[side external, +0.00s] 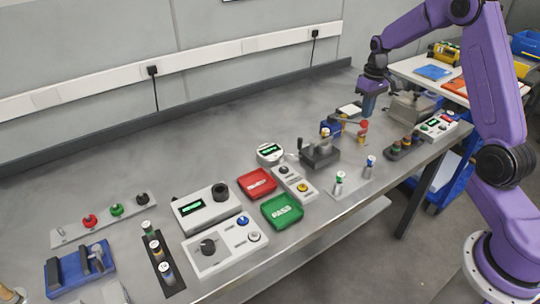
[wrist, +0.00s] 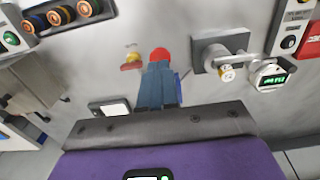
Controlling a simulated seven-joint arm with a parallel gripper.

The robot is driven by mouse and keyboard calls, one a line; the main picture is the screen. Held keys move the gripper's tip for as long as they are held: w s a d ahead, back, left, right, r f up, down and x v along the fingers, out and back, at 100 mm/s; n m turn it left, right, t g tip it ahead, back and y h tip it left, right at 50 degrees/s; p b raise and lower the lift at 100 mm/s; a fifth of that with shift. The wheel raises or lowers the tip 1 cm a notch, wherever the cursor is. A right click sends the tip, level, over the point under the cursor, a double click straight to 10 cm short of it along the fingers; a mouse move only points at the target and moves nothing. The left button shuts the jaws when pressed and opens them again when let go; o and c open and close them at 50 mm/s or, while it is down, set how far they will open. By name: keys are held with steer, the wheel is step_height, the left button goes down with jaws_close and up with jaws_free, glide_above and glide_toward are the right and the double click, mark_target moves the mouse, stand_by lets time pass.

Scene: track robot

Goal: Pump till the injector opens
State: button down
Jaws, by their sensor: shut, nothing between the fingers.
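My gripper (side external: 368,108) is shut and empty, pointing down above the far right part of the bench. A small blue device (side external: 331,128) sits just left of it, with a red ball knob (side external: 363,125) close below the fingers. In the wrist view the red knob (wrist: 160,54) shows just past the fingertips (wrist: 158,68), which hide part of the blue device (wrist: 178,86). I cannot tell whether the fingers touch the knob. A yellow-orange part (wrist: 132,61) is beside the knob. I cannot make out which part is the injector.
A grey clamp block (side external: 320,154) and a round gauge (side external: 270,152) stand to the left. A white pad (side external: 349,109) lies behind the device.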

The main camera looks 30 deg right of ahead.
mark_target(365, 120)
steer(key=shift+r, duration=1.75)
steer(key=shift+f, duration=1.55)
steer(key=shift+f, duration=0.1)
stand_by(1.4)
steer(key=shift+f, duration=3.55)
steer(key=shift+r, duration=5.2)
